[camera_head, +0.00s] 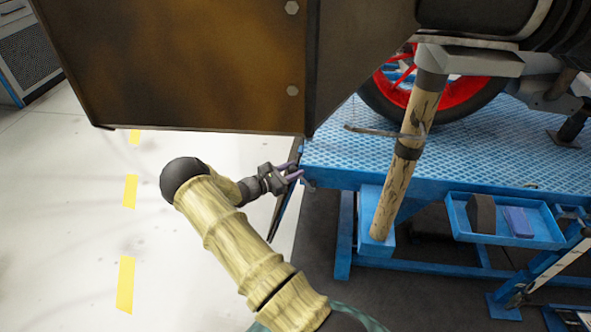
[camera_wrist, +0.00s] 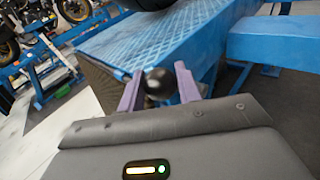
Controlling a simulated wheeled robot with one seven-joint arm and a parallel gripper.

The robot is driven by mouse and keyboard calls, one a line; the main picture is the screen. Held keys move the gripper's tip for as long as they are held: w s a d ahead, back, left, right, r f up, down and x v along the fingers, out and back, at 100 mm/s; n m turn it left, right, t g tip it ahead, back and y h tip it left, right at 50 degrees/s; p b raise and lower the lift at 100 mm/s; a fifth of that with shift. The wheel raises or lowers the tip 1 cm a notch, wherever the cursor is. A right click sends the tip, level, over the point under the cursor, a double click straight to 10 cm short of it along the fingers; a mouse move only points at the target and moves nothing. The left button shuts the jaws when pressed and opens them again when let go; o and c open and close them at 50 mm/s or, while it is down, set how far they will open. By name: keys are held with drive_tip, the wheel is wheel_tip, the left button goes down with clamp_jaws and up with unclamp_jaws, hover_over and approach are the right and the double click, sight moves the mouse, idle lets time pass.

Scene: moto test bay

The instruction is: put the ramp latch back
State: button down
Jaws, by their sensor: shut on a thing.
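My gripper (camera_head: 292,173) is at the left front corner of the blue lift table. In the wrist view, its two purple fingers (camera_wrist: 159,82) are closed on the sides of a black round knob (camera_wrist: 158,88), which appears to be the ramp latch's handle. The fingers hide part of the knob, and the rest of the latch cannot be made out. A dark panel (camera_wrist: 100,88), perhaps the ramp, slopes down at the table's end; in the head view its narrow edge (camera_head: 285,215) shows below my gripper.
The blue lift table (camera_head: 330,157) bears a motorcycle with a red-rimmed wheel (camera_head: 462,92). A large brown panel (camera_head: 200,65) overhangs the upper left. A blue tray (camera_head: 483,238) holds a dark block and a blue piece. Pale floor at left is clear.

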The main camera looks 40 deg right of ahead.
drive_tip(key=c, duration=1)
unclamp_jaws()
drive_tip(key=shift+a, duration=0.1)
drive_tip(key=a, duration=0.5)
drive_tip(key=a+r, duration=0.1)
drive_tip(key=a, duration=1.1)
drive_tip(key=shift+s+a+r, duration=0.1)
drive_tip(key=shift+s+r, duration=0.15)
